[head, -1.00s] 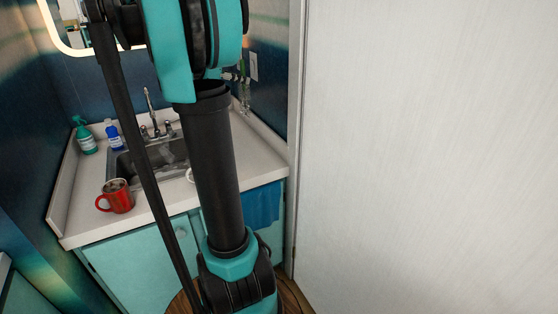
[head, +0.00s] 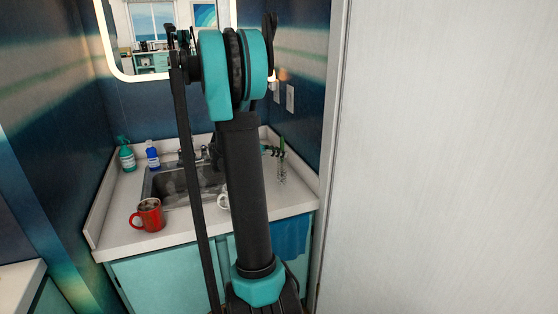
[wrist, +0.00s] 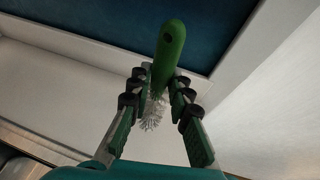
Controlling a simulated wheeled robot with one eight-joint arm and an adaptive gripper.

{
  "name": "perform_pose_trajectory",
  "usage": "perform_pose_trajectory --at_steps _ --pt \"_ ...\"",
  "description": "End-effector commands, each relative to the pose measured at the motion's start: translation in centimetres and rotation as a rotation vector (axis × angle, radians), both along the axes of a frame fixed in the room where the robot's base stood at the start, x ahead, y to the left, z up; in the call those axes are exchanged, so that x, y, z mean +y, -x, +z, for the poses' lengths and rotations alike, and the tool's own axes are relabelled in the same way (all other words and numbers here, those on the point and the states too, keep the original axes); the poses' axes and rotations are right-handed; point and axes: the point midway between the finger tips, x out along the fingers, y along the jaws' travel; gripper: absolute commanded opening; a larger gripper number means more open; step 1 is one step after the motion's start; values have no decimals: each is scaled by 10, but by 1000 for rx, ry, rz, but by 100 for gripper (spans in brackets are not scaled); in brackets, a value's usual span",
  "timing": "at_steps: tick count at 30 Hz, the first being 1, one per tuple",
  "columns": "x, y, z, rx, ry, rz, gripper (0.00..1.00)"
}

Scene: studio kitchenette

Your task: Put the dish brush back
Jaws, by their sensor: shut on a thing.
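The dish brush has a green handle and pale bristles. In the head view the dish brush (head: 281,147) is upright, handle up and bristles down, over the right part of the counter (head: 262,204). My gripper (head: 271,151) reaches it from the left, partly hidden behind my arm. In the wrist view my gripper (wrist: 158,82) is shut on the dish brush (wrist: 171,45). The handle's end points toward the blue wall and the bristles show between the fingers. I cannot tell whether the bristles touch the counter. No holder for the brush is clearly visible.
A sink (head: 178,184) is set in the counter. A red mug (head: 149,214) stands at its front left, and a white cup (head: 223,200) is partly hidden by my arm. Green (head: 127,155) and blue (head: 152,155) bottles stand behind. A pale panel (head: 445,160) bounds the right.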

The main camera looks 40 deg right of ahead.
Motion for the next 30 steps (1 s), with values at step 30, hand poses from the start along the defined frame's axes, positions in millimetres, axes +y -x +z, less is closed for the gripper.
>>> perform_pose_trajectory --at_steps 30 --pt "0 0 -33 0 -1 0 39"
